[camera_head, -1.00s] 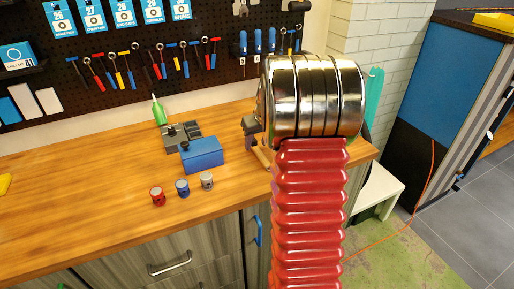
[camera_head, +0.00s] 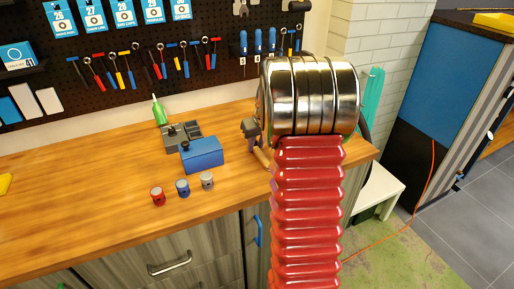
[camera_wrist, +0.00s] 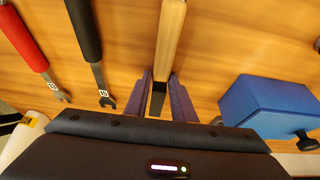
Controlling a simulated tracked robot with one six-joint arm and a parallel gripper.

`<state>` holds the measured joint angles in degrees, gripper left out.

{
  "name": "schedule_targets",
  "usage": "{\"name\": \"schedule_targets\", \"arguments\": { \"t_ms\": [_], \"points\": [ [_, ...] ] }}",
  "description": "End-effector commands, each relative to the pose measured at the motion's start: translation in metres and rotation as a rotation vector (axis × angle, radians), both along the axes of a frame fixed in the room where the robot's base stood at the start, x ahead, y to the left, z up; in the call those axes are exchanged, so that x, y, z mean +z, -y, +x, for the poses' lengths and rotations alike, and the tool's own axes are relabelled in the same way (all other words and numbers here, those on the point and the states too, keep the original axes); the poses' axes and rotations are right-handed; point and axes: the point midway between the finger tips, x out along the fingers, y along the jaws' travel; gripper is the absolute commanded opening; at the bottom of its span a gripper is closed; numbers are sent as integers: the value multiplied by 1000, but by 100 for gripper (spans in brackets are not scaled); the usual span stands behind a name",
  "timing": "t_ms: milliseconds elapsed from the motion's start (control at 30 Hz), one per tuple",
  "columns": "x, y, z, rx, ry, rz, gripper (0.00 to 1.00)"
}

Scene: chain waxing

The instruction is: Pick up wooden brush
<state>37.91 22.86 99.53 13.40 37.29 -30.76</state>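The wooden brush (camera_wrist: 171,35) shows in the wrist view as a pale wooden handle with a dark end. That dark end lies between the two blue-purple fingers of my gripper (camera_wrist: 160,82). The fingers stand close on both sides of it, and I cannot tell whether they touch it. In the head view, a short piece of light wood (camera_head: 262,157) shows by the bench's right end, probably the brush handle. My arm hides most of that area there.
A blue box (camera_wrist: 268,104) is right of my gripper. Wrenches with red (camera_wrist: 22,38) and black (camera_wrist: 83,30) handles are at its left. Three small pistons (camera_head: 182,188) stand on the wooden bench (camera_head: 80,205). The bench's left part is mostly clear.

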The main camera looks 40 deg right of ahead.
Motion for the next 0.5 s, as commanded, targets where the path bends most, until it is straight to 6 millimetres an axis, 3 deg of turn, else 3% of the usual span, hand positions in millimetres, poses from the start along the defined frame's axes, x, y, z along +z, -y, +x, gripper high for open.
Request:
{"name": "schedule_targets", "arguments": {
  "t_ms": [300,500],
  "points": [
    [0,0,0,0,0,0,0],
    [0,0,0,0,0,0,0]
  ]
}}
